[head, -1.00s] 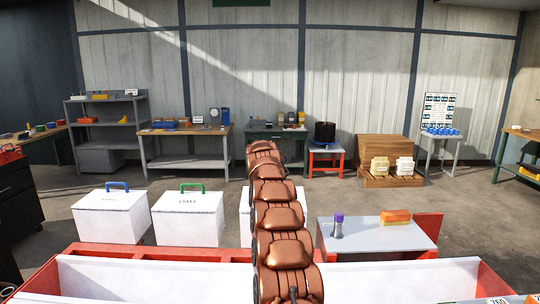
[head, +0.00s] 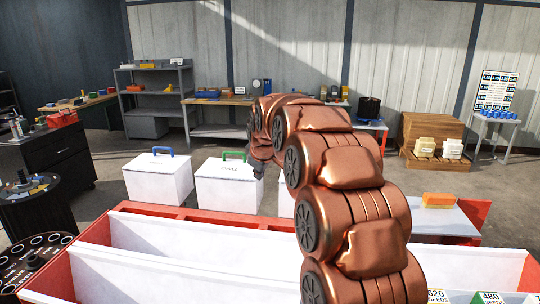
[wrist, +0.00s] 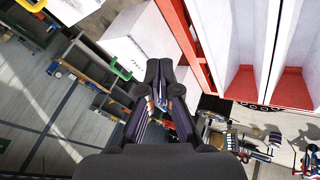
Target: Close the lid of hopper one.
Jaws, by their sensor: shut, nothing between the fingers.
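White lidded boxes stand on the floor behind the red planter frame: one with a blue handle (head: 154,178), one with a green handle (head: 230,182), and a third (head: 286,204) mostly hidden by my arm. The visible lids look down. I cannot read a label that says which, if any, is hopper one. Open white troughs (head: 165,240) sit in the red frame. My gripper (head: 258,172) is in the air in front of the green-handled box. In the wrist view my gripper (wrist: 159,70) is shut and empty, near a white box (wrist: 135,45) and green handle (wrist: 120,68).
The red frame (head: 190,213) runs across the front. A grey table (head: 440,222) with an orange block (head: 438,200) is at the right. A black cabinet (head: 50,160) and dark round stand (head: 35,210) are at the left. Floor between boxes and back benches is clear.

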